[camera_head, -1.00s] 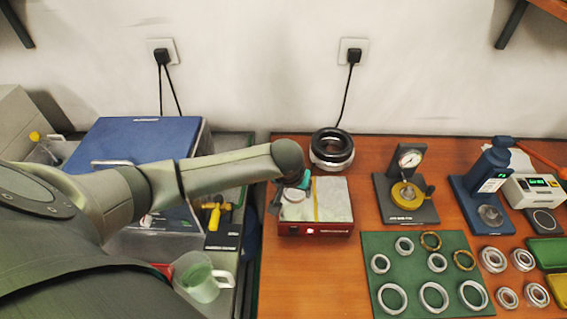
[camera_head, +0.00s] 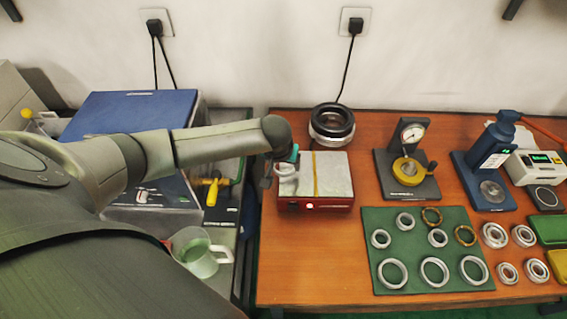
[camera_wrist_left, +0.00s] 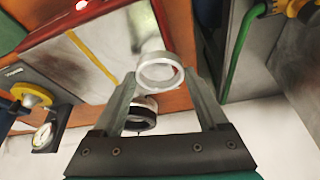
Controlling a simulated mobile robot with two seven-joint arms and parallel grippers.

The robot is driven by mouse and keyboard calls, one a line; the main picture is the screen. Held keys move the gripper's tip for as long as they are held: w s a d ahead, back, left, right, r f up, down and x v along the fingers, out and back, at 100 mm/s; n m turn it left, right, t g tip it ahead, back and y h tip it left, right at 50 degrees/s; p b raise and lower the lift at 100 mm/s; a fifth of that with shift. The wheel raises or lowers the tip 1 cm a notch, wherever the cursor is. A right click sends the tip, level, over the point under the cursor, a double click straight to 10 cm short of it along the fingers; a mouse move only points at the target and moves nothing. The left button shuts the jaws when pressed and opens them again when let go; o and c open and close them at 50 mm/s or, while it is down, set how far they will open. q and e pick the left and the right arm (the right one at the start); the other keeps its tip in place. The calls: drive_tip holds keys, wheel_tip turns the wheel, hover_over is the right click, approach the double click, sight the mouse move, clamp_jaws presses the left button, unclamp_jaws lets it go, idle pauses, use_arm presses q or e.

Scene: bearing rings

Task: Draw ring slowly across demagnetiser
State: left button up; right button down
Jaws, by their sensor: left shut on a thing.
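My left gripper (camera_head: 279,171) is shut on a pale steel ring (camera_wrist_left: 160,72), which sits between its two fingers in the left wrist view. In the head view the ring (camera_head: 287,170) is over the left end of the demagnetiser (camera_head: 336,175), a red box with a shiny grey top and a yellow stripe across it. The ring is left of the stripe, with a pale reflection beside it. I cannot tell whether it touches the top. A small light shows on the red front. My right gripper is not in view.
A black-and-silver ring-shaped device (camera_head: 332,125) stands behind the demagnetiser. A dial gauge stand (camera_head: 407,160) is to the right. A green mat (camera_head: 405,270) holds several rings. A blue-lidded box (camera_head: 130,112) and a jug (camera_head: 197,255) are left. Bare wood lies in front of the demagnetiser.

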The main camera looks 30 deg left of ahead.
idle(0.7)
use_arm(q)
drive_tip(key=shift+p, duration=0.55)
drive_tip(key=shift+p, duration=0.4)
drive_tip(key=shift+d, duration=0.1)
idle(0.3)
drive_tip(key=shift+w+d+b, duration=0.1)
drive_tip(key=shift+w+d, duration=0.55)
drive_tip(key=shift+d, duration=0.4)
drive_tip(key=shift+w+d+b, duration=0.1)
drive_tip(key=shift+w+d, duration=0.6)
drive_tip(key=shift+d, duration=0.35)
drive_tip(key=shift+w+d+b, duration=0.1)
drive_tip(key=shift+w+d, duration=0.55)
drive_tip(key=shift+d, duration=0.4)
drive_tip(key=shift+w+d+b, duration=0.15)
drive_tip(key=shift+w+d, duration=0.4)
drive_tip(key=shift+d, duration=0.3)
drive_tip(key=shift+w+d+b, duration=0.15)
drive_tip(key=shift+w+d, duration=0.35)
drive_tip(key=shift+d, duration=0.35)
drive_tip(key=shift+w+d+b, duration=0.35)
drive_tip(key=shift+w+d, duration=0.15)
drive_tip(key=shift+d, duration=0.35)
drive_tip(key=shift+w+d+b, duration=0.4)
drive_tip(key=shift+w+d, duration=0.15)
drive_tip(key=shift+d, duration=0.25)
drive_tip(key=shift+w+d+b, duration=0.35)
drive_tip(key=shift+w+d, duration=0.15)
drive_tip(key=shift+d, duration=0.35)
